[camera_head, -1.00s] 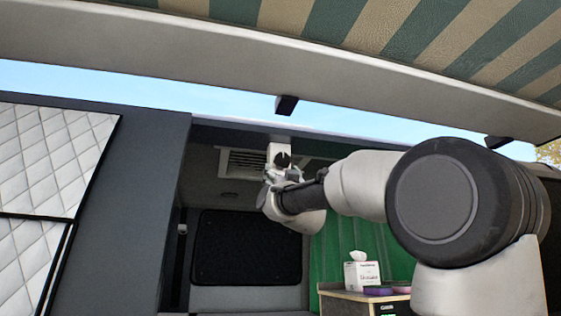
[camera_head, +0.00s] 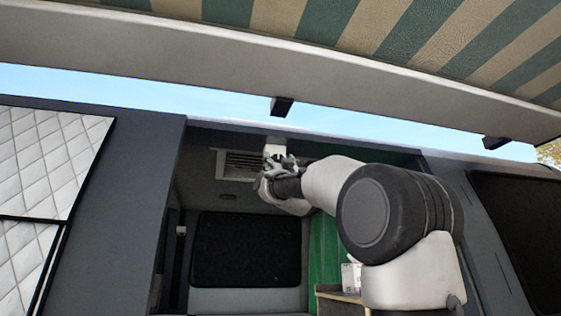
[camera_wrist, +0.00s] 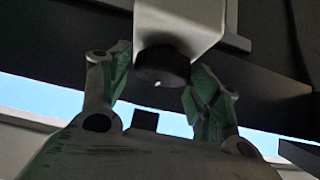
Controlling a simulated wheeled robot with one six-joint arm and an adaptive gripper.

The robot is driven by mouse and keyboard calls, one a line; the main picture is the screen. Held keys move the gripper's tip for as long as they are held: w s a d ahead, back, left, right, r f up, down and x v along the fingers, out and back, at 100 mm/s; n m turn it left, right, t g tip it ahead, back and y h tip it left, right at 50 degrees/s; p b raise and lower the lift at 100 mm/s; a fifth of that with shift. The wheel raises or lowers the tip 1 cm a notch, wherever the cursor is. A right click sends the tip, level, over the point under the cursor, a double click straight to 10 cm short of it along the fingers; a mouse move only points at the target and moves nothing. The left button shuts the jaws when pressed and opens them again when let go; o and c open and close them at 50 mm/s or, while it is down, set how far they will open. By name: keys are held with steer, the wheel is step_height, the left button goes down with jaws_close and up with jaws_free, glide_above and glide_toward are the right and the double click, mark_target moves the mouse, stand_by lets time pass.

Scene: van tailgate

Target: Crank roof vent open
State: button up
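The roof vent (camera_head: 240,163) is a pale slatted grille under the van roof, left of my gripper in the head view. A white housing (camera_head: 275,149) hangs from the ceiling beside it; it also shows in the wrist view (camera_wrist: 190,18). A round black knob (camera_wrist: 162,66) sits on the housing's end, with a small light dot on it. My gripper (camera_head: 274,170) is up at the housing, and its fingers hide the knob in the head view. In the wrist view my gripper (camera_wrist: 161,88) is open, its green-padded fingers on either side of the knob, with no clear contact.
A striped awning (camera_head: 400,30) spans above, with a dark bracket (camera_head: 281,106) on its rail. A dark window panel (camera_head: 246,250) is inside the van. A white tissue box (camera_head: 351,278) stands on a cabinet at lower right, partly behind my arm.

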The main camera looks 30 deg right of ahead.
steer(key=c, duration=0.6)
steer(key=shift+o, duration=0.3)
steer(key=shift+a+m+g+h, duration=0.1)
steer(key=shift+m+g+h, duration=0.2)
steer(key=shift+m+h, duration=0.65)
steer(key=m+g+h, duration=0.1)
steer(key=m+h, duration=0.1)
steer(key=m, duration=0.1)
steer(key=m+g+h, duration=0.2)
steer(key=m+h, duration=0.1)
steer(key=shift+a+r+m+g+h, duration=0.1)
steer(key=shift+a+m+g+h, duration=0.05)
steer(key=shift+m+g+h, duration=0.15)
steer(key=m+g+h, duration=0.1)
steer(key=m+g, duration=0.1)
steer(key=m, duration=0.1)
steer(key=m+g+h, duration=0.2)
steer(key=m, duration=0.2)
steer(key=shift+w+a+g, duration=0.1)
steer(key=shift+g, duration=0.3)
steer(key=m+g, duration=0.4)
steer(key=m, duration=0.1)
steer(key=m+g, duration=0.2)
steer(key=shift+a+r+m, duration=0.1)
steer(key=shift+r+m, duration=0.15)
steer(key=shift+m, duration=0.1)
steer(key=shift+r+m+g+y, duration=0.1)
steer(key=shift+m+g+y, duration=0.15)
steer(key=shift+m+g, duration=0.4)
steer(key=shift+m, duration=0.45)
